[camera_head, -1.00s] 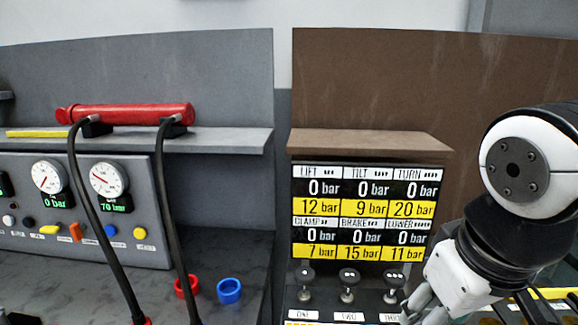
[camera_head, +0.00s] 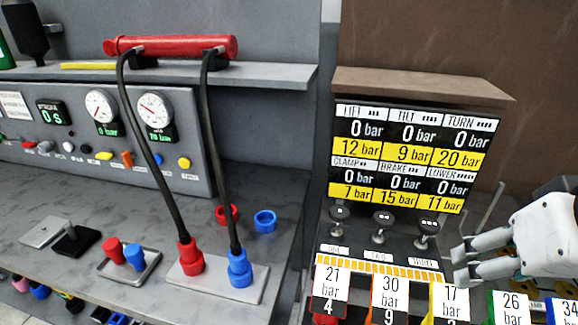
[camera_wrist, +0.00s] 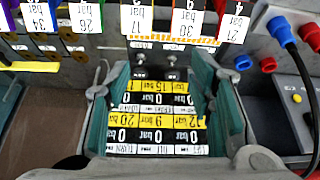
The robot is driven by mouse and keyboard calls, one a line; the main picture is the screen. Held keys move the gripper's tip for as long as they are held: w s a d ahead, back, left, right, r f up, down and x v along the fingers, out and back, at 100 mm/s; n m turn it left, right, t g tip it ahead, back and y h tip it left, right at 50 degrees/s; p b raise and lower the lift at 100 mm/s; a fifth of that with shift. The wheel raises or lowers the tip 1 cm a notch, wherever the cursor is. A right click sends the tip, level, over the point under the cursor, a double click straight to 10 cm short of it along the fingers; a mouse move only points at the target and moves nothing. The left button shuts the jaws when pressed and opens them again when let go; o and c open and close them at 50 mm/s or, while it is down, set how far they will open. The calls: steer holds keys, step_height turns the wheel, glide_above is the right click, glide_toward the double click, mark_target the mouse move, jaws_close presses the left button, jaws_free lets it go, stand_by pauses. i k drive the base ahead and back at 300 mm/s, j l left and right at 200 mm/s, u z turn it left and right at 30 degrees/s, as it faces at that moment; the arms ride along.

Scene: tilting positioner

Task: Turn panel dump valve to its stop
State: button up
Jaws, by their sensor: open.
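No label readable here says which control is the dump valve, so I cannot tell. My gripper (camera_head: 458,265) is at the right, in front of the pressure display (camera_head: 399,157) and far from the gauge panel. It is open and empty. In the wrist view its teal fingers (camera_wrist: 160,78) stand wide apart, with the display seen upside down between them.
Three knobs (camera_head: 383,219) stand below the display. Tagged coloured parts (camera_head: 390,298) line the front edge. Two black hoses (camera_head: 142,155) run from a red bar (camera_head: 178,46) on the shelf to red and blue couplings (camera_head: 239,268). The bench between holds red and blue caps (camera_head: 265,221).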

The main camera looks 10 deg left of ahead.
mark_target(34, 143)
steer(key=u, duration=1.9)
steer(key=i+j, duration=0.7)
steer(key=i+j+u, duration=0.15)
steer(key=i+j, duration=1.2)
steer(key=i, duration=0.2)
steer(key=u, duration=0.05)
